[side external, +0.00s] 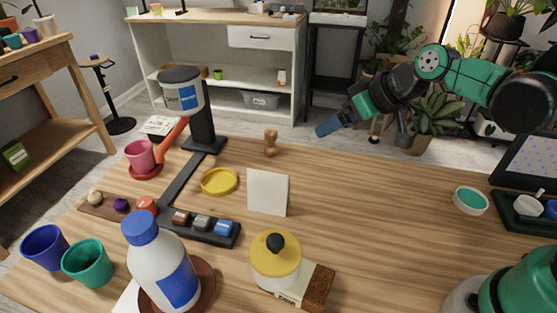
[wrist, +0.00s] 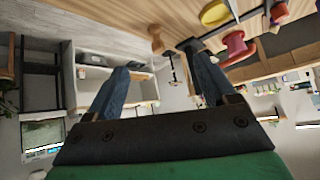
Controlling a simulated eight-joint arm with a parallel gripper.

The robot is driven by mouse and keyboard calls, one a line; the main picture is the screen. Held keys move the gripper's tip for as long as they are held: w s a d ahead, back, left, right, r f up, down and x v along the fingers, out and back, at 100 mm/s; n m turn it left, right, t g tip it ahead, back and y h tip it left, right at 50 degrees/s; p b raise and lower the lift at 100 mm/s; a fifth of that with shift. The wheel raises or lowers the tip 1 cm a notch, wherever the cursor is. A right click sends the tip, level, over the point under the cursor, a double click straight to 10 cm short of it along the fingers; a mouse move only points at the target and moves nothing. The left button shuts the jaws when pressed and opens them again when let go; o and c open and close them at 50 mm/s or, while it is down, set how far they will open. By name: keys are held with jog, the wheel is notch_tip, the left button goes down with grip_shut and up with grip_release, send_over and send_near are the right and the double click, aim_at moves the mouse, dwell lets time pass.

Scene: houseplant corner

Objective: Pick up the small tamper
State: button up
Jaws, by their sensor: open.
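The small tamper (side external: 270,142) is a light wooden piece with a rounded knob on top. It stands upright near the back edge of the wooden table (side external: 390,205). It also shows in the wrist view (wrist: 157,39), near the top, beyond the gap between my fingers. My gripper (side external: 328,128) is raised above and to the right of the tamper in the side view, apart from it. Its blue fingers are open and empty in the wrist view (wrist: 158,65).
A white card (side external: 268,192) stands in front of the tamper, and a yellow dish (side external: 220,181) lies to its left. A black stand (side external: 203,130) holds a labelled cup at the left. A yellow-lidded jar (side external: 275,262) and white bottle (side external: 158,265) stand in front.

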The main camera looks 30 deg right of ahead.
aim_at(265, 136)
jog(key=w+f+n+t+y, duration=0.1)
jog(key=w+f, duration=0.2)
jog(key=w, duration=0.2)
jog(key=w+a+f+n+t+y, duration=0.1)
jog(key=w+f, duration=0.3)
jog(key=w+f+n+t+y, duration=0.1)
jog(key=w+f+y, duration=0.1)
jog(key=w, duration=0.3)
jog(key=shift+w+a+f+n+t, duration=0.1)
jog(key=shift+w+f+n+t, duration=0.1)
jog(key=shift+f, duration=0.25)
jog(key=shift+w+a+f+n+t, duration=0.1)
jog(key=shift+f+n, duration=0.1)
jog(key=shift+f, duration=0.25)
jog(key=shift+x, duration=2.75)
jog(key=shift+a, duration=0.1)
grip_shut()
